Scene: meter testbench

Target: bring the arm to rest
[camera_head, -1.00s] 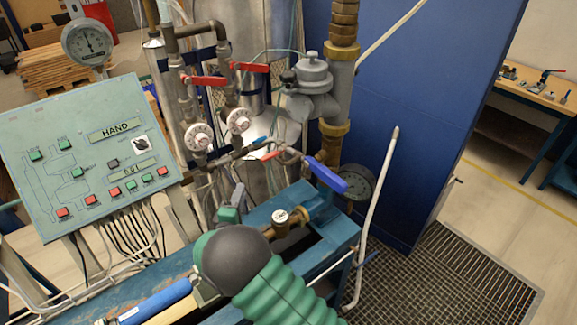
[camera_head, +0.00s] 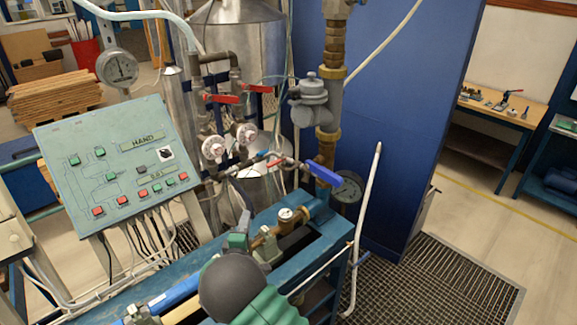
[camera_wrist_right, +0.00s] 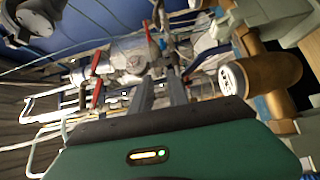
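My right gripper (camera_head: 246,216) is small in the head view, green with grey fingers, just left of the brass pipe fitting with a small gauge (camera_head: 286,214). My dark, rounded arm joint and green ribbed sleeve are in front of it, low in the picture. In the right wrist view the two grey fingers (camera_wrist_right: 158,82) stand side by side with a narrow gap and nothing visible between them. The brass fitting (camera_wrist_right: 268,78) is to their right in that view; I cannot tell the exact clearance. My left gripper is not in view.
A control panel (camera_head: 115,165) stands at the left. Floor grating (camera_head: 450,285) lies beyond.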

